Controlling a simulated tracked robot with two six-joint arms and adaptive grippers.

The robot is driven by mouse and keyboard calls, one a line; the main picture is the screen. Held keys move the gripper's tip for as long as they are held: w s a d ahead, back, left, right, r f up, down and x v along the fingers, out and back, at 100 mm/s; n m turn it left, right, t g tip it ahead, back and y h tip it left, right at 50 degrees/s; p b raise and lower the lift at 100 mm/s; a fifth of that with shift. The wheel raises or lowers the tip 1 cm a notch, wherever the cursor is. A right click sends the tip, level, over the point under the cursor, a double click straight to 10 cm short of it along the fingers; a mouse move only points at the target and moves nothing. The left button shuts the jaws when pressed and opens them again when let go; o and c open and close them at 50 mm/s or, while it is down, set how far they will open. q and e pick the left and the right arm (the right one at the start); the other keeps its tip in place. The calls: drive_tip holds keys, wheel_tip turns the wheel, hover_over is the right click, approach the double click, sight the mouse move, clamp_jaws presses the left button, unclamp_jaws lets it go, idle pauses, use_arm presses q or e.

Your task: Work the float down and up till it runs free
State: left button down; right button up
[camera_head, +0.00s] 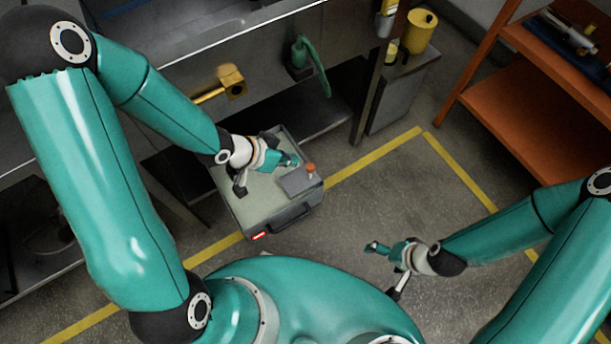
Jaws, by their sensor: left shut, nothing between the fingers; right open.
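I cannot tell for sure which part is the float. My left gripper (288,160) is shut and empty, over the box top beside the block, left of the orange knob. Whether it touches anything is unclear, and my arm hides part of the box top. My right gripper (374,248) is open and empty, over bare floor to the right of the box.
A post (378,85) and grey cabinet (402,98) stand behind right. An orange shelf rack (535,95) is at far right. Floor between is clear.

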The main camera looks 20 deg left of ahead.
sight(307, 168)
use_arm(q)
drive_tip(key=w+d+f+m+b, duration=0.1)
drive_tip(key=w+f+b, duration=0.2)
drive_tip(key=f+b, duration=0.3)
drive_tip(key=w+f+m+t+b, duration=0.1)
drive_tip(key=w+f+m+b, duration=0.1)
drive_tip(key=w+f+b, duration=0.2)
wheel_tip(307, 168, down, 3)
drive_tip(key=b, duration=0.4)
drive_tip(key=shift+d+f+b, duration=0.15)
drive_tip(key=shift+d+b, duration=0.2)
drive_tip(key=shift+d, duration=0.05)
use_arm(e)
wheel_tip(307, 168, down, 17)
use_arm(q)
drive_tip(key=shift+d, duration=0.1)
use_arm(e)
drive_tip(key=shift+f, duration=0.1)
